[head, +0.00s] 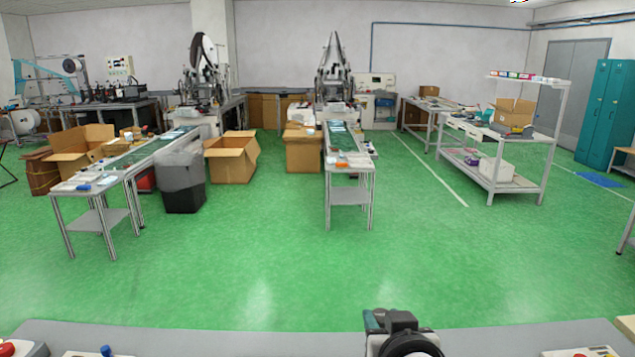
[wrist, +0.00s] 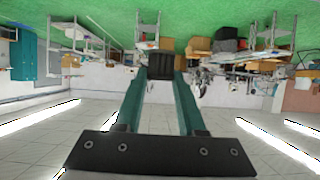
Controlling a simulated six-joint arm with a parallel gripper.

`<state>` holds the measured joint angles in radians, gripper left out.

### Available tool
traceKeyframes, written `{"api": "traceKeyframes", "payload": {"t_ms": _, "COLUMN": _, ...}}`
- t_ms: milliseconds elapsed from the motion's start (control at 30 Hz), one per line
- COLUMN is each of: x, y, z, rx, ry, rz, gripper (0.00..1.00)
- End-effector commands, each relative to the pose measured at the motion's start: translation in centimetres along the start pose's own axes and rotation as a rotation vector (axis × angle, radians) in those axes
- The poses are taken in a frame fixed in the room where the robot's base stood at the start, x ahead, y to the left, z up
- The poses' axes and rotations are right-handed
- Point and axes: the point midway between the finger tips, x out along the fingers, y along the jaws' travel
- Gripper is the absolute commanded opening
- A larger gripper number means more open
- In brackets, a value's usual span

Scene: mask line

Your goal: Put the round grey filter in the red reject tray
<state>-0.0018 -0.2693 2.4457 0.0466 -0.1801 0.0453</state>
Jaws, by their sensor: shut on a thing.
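In the wrist view my gripper (wrist: 160,76) has its two teal fingers reaching up to a dark thing (wrist: 160,60) held between the tips. It looks dark grey to black and blocky from this side; I cannot tell whether it is the round grey filter. In the head view only a black and teal part of my arm shows at the bottom edge, and the fingertips are out of sight. I see no red reject tray in either view.
A grey bench edge (head: 250,337) runs along the bottom of the head view, with a red button (head: 7,349) at its left end. Green floor (head: 250,265) lies open beyond it. Work tables, cardboard boxes (head: 231,158) and a white shelf rack (head: 520,185) stand farther back.

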Motion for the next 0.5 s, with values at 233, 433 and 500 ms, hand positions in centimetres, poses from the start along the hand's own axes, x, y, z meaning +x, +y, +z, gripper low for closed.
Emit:
{"api": "traceKeyframes", "payload": {"t_ms": 233, "x": -1.4, "y": 0.4, "z": -0.4, "rx": 0.011, "ry": -0.001, "rz": 0.018, "gripper": 0.00}}
{"api": "traceKeyframes", "payload": {"t_ms": 433, "x": 1.1, "y": 2.4, "z": -1.9, "rx": 0.046, "ry": -0.002, "rz": 0.092, "gripper": 0.00}}
{"api": "traceKeyframes", "payload": {"t_ms": 500, "x": 2.2, "y": 3.5, "z": -2.4, "rx": 0.065, "ry": -0.003, "rz": 0.132, "gripper": 0.00}}
